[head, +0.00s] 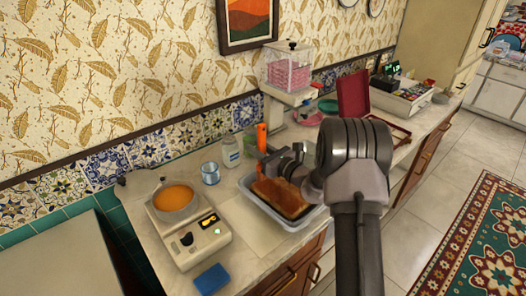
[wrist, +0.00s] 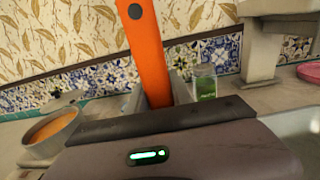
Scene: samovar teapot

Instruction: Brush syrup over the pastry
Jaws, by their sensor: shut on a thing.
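The pastry (head: 281,198) is a browned loaf-like block lying in a pale tray (head: 306,218) on the counter. My gripper (head: 284,163) is over the tray at the pastry's back edge. It is shut on an orange-handled brush (head: 262,138), which also shows upright in the wrist view (wrist: 146,45). The brush's lower end is hidden, so I cannot tell whether it touches the pastry. An orange liquid, likely the syrup (head: 174,196), fills a round pan (head: 160,211) on a white scale-like device (head: 197,241). The pan also shows at the left in the wrist view (wrist: 42,147).
A blue sponge-like block (head: 211,279) lies at the front edge. A dispenser (head: 288,68) and a red open box (head: 353,97) stand farther right.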

